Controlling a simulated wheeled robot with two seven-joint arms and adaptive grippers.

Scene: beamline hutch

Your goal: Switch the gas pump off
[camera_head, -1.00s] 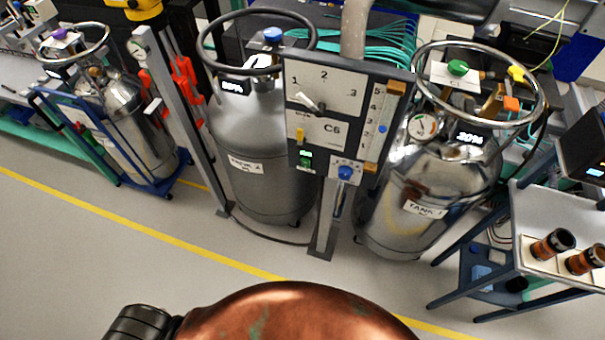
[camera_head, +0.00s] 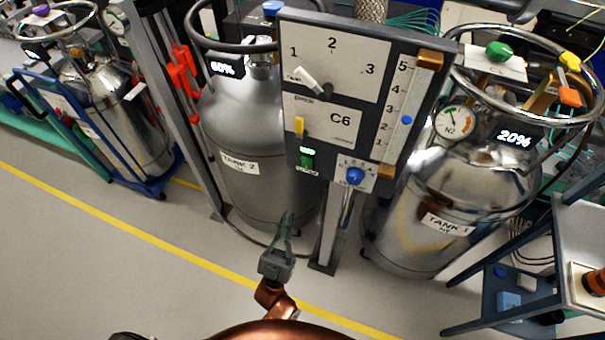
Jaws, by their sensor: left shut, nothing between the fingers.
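A grey control panel (camera_head: 376,54) stands on a post between two gas tanks. It bears a white selector lever (camera_head: 306,78) by the numbers 1 to 3, tilted towards 1. Below are a yellow lever (camera_head: 299,126), a lit green switch (camera_head: 307,158) and a blue knob (camera_head: 355,176). A scale with a blue marker (camera_head: 406,120) runs down the right side. The small labels are unreadable, so I cannot tell which control is the pump's. My left gripper (camera_head: 287,219) is shut and empty, below the green switch in the picture and apart from it. My right gripper is not in view.
Tank 2 (camera_head: 238,120) with a 60% display stands left of the panel, tank 1 (camera_head: 450,190) with a 20% display right. Another tank on a blue cart (camera_head: 150,185) is at the far left. A small table (camera_head: 590,235) is at the right. Floor in front is clear.

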